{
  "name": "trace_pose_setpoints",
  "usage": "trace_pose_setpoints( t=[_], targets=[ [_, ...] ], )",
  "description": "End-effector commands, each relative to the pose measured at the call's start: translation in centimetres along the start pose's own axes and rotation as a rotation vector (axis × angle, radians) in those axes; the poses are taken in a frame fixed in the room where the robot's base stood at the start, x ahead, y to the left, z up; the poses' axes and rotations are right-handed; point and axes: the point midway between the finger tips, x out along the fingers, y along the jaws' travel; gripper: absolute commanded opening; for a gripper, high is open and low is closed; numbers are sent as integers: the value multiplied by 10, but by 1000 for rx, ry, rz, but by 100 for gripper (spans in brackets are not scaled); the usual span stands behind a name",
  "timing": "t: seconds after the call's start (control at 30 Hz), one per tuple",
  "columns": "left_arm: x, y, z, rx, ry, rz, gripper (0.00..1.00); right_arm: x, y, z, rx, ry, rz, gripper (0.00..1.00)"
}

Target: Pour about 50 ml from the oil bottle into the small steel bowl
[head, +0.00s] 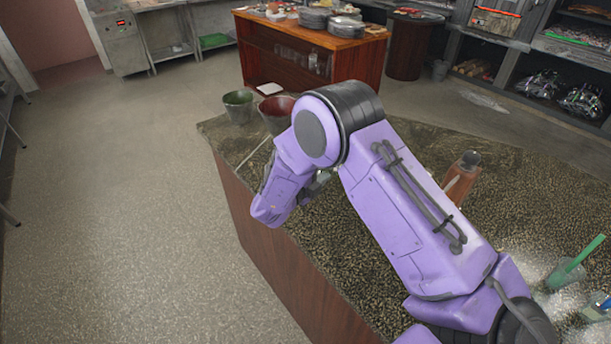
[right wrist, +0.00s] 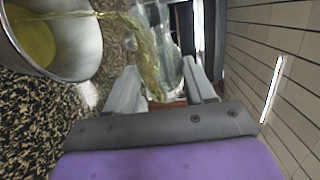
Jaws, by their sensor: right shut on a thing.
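The oil bottle (right wrist: 150,45) is clear, with yellow oil inside. My right gripper (right wrist: 162,75) is shut on it, one finger on each side. The bottle is tilted, and a thin yellow stream runs from its mouth, at the top of the right wrist view, towards the small steel bowl (right wrist: 78,45). The bowl stands at the upper left of that view, with a pool of yellow oil inside. In the head view my purple right arm hides the bowl and nearly all of the bottle. My left gripper is out of view.
The speckled counter (head: 340,235) lies under my arm. A brown bottle (head: 461,180) stands right of the arm. A green bucket (head: 238,107) and a red bucket (head: 275,108) stand at the counter's far corner. A cup with a green utensil (head: 568,270) is at the right.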

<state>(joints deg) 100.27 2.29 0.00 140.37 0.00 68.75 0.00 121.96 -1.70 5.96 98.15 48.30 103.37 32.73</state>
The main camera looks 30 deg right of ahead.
Motion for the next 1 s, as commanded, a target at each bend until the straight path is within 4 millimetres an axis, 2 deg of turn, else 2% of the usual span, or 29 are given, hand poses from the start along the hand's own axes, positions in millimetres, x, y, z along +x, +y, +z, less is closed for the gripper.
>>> trace_pose_setpoints(
  t=[1.0],
  targets=[
    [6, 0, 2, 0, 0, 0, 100, 0, 3, 2, -74, 6, -31, 16]
  ],
)
